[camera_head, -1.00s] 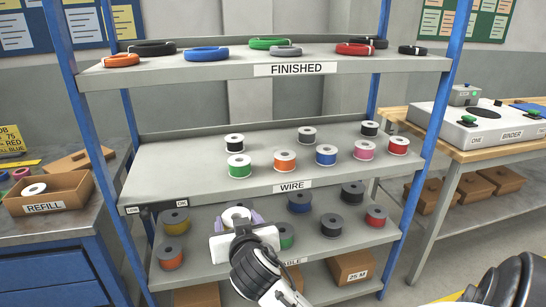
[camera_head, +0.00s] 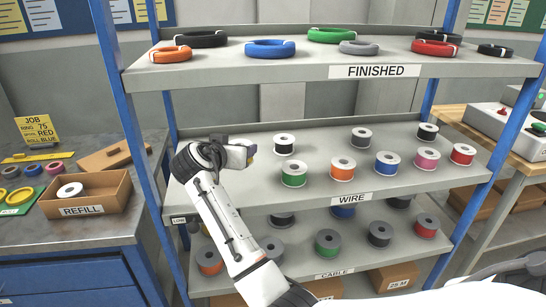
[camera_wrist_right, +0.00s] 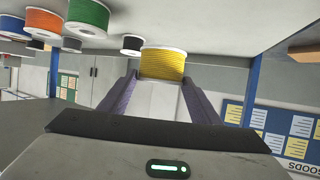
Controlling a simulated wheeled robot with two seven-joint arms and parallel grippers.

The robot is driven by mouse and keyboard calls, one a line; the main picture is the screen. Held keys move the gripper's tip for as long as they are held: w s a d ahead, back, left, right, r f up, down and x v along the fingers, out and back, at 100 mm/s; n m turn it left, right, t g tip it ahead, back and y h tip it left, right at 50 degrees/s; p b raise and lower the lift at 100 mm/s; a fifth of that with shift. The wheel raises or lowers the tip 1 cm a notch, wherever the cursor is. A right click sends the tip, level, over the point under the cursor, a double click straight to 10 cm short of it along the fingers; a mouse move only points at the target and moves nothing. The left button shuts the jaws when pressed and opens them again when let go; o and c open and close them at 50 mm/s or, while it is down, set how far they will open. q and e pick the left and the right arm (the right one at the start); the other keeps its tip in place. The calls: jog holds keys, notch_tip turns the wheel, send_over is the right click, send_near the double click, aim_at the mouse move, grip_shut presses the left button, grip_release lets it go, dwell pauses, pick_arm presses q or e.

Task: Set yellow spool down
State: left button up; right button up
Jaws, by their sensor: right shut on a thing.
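The yellow spool (camera_wrist_right: 163,64) has yellow winding and pale flanges. In the right wrist view, which is upside down, it sits between the two purple fingers of my right gripper (camera_wrist_right: 160,88), which is shut on it. In the head view my right gripper (camera_head: 246,152) is at the left part of the shelf labelled WIRE (camera_head: 300,200), and mostly hides the spool. The spool is upright at the shelf surface; I cannot tell whether it touches it. My left gripper is not in view.
On the same shelf, right of my gripper, stand a white-topped spool (camera_head: 284,143), a green spool (camera_head: 294,174), an orange spool (camera_head: 342,168) and several others. The FINISHED shelf (camera_head: 290,72) lies above. A blue post (camera_head: 125,125) is at the left.

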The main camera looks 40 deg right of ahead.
jog(key=shift+s+f, duration=0.25)
jog(key=shift+f, duration=3.5)
jog(key=o, duration=1.3)
jog(key=shift+a+r, duration=0.1)
jog(key=shift+r, duration=0.05)
jog(key=v, duration=1.1)
jog(key=shift+s+a, duration=0.3)
